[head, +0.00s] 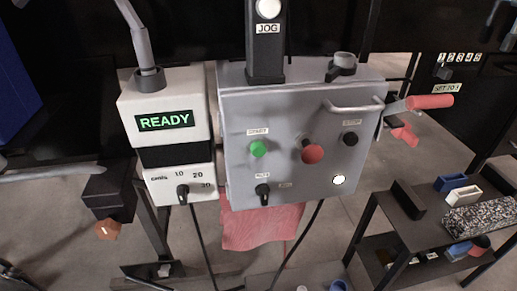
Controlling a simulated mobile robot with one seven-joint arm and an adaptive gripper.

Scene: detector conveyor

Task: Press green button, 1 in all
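The green button (258,149) is a small round button on the front of a grey control box (235,180). It sits left of the middle of the panel, under a small label too small to read surely. Nothing covers it. A larger red mushroom button (312,152) is to its right. I cannot make out my gripper in the head view.
A white unit (131,115) with a green READY display (165,121) stands just left. The panel also has black knobs, a lit white button (339,180) and a protruding handle (354,106). A red-handled lever (430,102) and shelves (405,210) are at the right.

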